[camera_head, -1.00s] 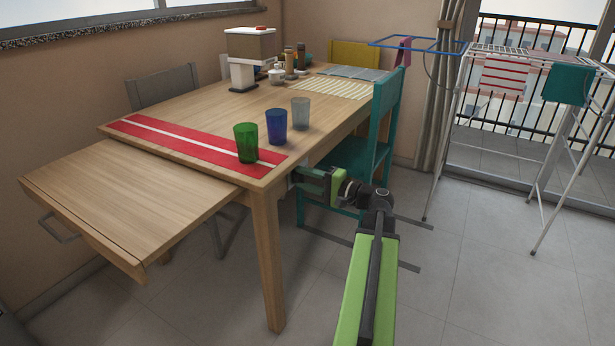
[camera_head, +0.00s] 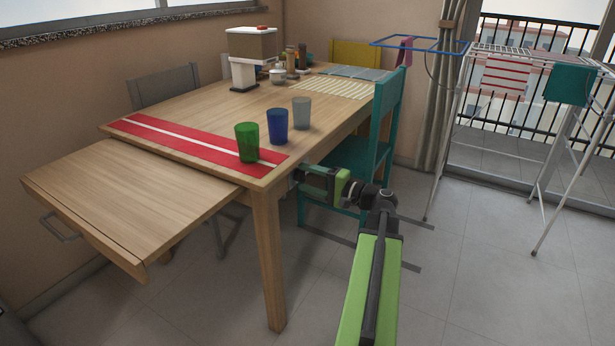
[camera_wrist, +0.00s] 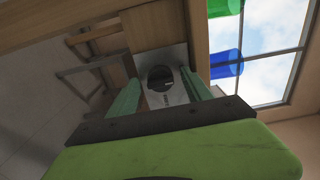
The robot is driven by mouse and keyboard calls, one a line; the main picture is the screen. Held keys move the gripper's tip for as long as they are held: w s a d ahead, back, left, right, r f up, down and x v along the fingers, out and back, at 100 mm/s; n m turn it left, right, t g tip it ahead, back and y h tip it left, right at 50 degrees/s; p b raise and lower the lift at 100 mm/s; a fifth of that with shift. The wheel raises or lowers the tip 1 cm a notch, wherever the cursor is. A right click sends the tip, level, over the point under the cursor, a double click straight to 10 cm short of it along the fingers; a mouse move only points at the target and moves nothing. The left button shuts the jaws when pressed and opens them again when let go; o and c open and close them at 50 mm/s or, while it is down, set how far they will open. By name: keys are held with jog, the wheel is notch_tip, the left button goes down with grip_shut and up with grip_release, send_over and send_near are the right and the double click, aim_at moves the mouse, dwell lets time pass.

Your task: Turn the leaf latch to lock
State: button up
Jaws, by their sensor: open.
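The leaf latch shows in the wrist view as a dark round knob (camera_wrist: 160,77) on a pale grey plate (camera_wrist: 177,60), fixed to the wooden table's side. My gripper (camera_wrist: 161,84) is open, with one green finger on either side of the knob. I cannot tell whether the fingers touch it. In the head view my gripper (camera_head: 303,179) is at the table's corner, below the top, and mostly hides the latch. The table leaf (camera_head: 130,195) extends out at the left, lower than the main tabletop (camera_head: 215,112).
Green (camera_head: 247,142), blue (camera_head: 277,126) and grey (camera_head: 302,113) glasses stand near the table edge above my gripper. A table leg (camera_head: 269,260) is just left of it. A teal chair (camera_head: 388,125) stands close behind.

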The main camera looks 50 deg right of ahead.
jog(key=v, duration=1.6)
jog(key=shift+s, duration=0.35)
jog(key=shift+d, duration=0.1)
